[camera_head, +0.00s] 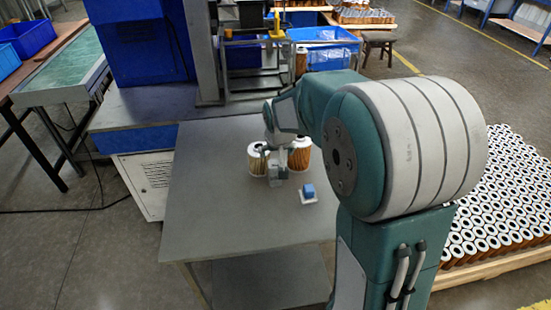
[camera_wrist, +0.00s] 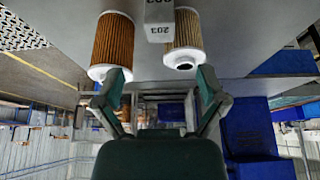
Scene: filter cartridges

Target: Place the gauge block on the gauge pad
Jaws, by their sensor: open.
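A grey block marked 203, which looks like the gauge block (camera_wrist: 158,22), shows at the top middle of the wrist view, between two filter cartridges. My gripper (camera_wrist: 162,80) is open, its fingers apart with nothing between them, and the block lies beyond the fingertips. In the head view my gripper (camera_head: 275,162) is low over the table by the cartridges, with a grey shape at its lower end that I cannot clearly tell from the block. A small white pad (camera_head: 309,200), perhaps the gauge pad, lies to the right and nearer, with a blue block (camera_head: 308,189) on it.
A white and brown cartridge (camera_head: 258,160) and a brown cartridge (camera_head: 300,154) stand on the grey table (camera_head: 215,215) either side of my gripper. The table's front and left are clear. A pallet of many cartridges (camera_head: 505,200) is at right. Blue bins (camera_head: 325,50) stand behind.

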